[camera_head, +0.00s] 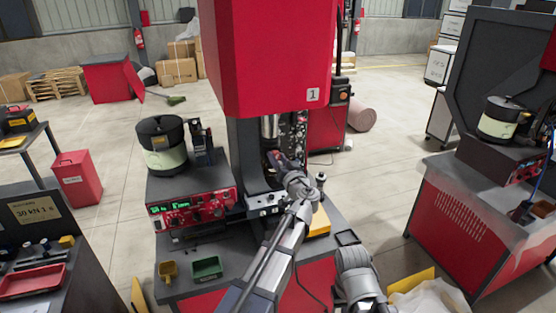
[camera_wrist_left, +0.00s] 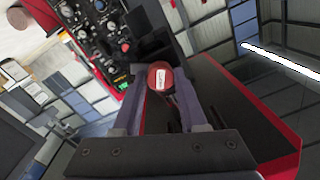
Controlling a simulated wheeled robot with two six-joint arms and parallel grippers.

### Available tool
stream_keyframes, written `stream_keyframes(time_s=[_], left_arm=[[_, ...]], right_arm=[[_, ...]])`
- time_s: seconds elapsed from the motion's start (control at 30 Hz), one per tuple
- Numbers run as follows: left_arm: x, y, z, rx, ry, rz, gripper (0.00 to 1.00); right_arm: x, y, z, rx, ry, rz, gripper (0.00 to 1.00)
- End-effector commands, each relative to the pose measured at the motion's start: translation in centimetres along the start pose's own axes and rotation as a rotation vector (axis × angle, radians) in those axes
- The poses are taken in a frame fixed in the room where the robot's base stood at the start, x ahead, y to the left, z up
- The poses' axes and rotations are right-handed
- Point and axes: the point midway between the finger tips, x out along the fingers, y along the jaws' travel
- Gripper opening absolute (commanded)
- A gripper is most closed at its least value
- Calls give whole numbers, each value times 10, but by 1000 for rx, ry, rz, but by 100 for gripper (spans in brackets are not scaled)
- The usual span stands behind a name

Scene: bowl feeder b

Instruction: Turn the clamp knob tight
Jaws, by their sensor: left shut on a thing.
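The red clamp knob (camera_wrist_left: 160,77), round with a white label on its face, sits between the two fingers of my left gripper (camera_wrist_left: 158,100) in the left wrist view. The fingers are shut on its sides. In the head view my left gripper (camera_head: 281,163) reaches in at the front of the red press (camera_head: 265,50), below its head. The knob is small there and mostly hidden by the gripper. Part of my right arm shows at the bottom, but its gripper does not.
A control panel with knobs (camera_head: 298,135) stands close to the right of the gripper. A bowl feeder (camera_head: 163,142) and a red control box with a green display (camera_head: 190,208) are to the left.

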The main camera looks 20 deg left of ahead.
Motion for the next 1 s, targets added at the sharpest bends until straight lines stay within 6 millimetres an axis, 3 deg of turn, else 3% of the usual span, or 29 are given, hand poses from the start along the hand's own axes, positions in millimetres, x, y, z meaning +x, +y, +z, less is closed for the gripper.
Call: stream_keyframes(time_s=[1.0], left_arm=[[0,-2,1,896,27,-5,0]], right_arm=[[5,0,0,0,0,0,0]])
